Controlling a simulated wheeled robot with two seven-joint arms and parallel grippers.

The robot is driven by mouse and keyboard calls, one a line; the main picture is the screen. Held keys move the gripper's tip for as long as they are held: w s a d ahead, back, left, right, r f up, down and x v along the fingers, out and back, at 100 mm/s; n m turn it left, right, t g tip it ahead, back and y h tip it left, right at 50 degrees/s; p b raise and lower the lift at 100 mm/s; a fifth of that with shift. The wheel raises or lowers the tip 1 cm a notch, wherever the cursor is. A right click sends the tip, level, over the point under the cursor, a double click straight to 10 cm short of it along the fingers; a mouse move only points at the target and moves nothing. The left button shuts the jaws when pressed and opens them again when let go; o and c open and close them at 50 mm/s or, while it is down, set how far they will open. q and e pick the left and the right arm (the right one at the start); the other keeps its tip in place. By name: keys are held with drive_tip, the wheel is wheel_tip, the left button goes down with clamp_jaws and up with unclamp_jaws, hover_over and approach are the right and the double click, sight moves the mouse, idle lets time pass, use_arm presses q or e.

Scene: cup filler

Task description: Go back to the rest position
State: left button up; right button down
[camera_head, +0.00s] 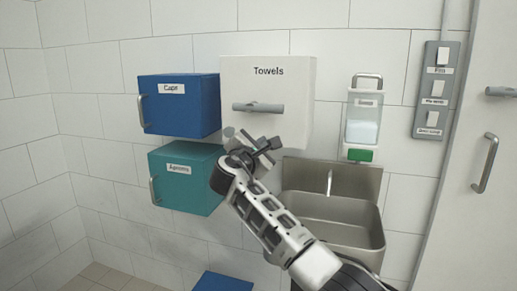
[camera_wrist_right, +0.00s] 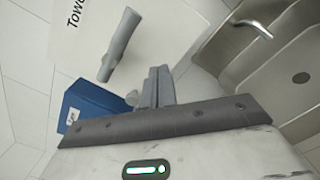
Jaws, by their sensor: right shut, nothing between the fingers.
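My right gripper (camera_head: 247,138) reaches up from the bottom right, in front of the wall between the blue caps box (camera_head: 178,105), the teal aprons box (camera_head: 184,178) and the sink. My left gripper is in neither view.
A steel sink (camera_head: 345,228) with a tap is close to the right of my arm. A soap dispenser (camera_head: 362,118) hangs above it. A switch panel (camera_head: 436,90) and a door handle (camera_head: 485,163) are at the right. A blue object (camera_head: 222,282) stands low at the bottom.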

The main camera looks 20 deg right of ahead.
drive_tip(key=s+a+f+m+g+y, duration=0.1)
drive_tip(key=s+a+f+m+y, duration=0.3)
drive_tip(key=f, duration=0.7)
drive_tip(key=s+f+n+y, duration=0.1)
drive_tip(key=s+f+y, duration=0.1)
drive_tip(key=s+f, duration=0.6)
drive_tip(key=s+a+f+m+g+y, duration=0.1)
drive_tip(key=s+a+f+m+y, duration=0.15)
drive_tip(key=f, duration=1.05)
drive_tip(key=s+f+m+g+y, duration=0.1)
drive_tip(key=s+f+m+y, duration=0.2)
drive_tip(key=s, duration=1)
drive_tip(key=s+f+m+g+y, duration=0.1)
drive_tip(key=s+f+m+y, duration=0.2)
drive_tip(key=s+m, duration=0.6)
drive_tip(key=s+f, duration=0.2)
drive_tip(key=s, duration=0.3)
drive_tip(key=shift+a+f, duration=0.35)
drive_tip(key=shift+a, duration=0.05)
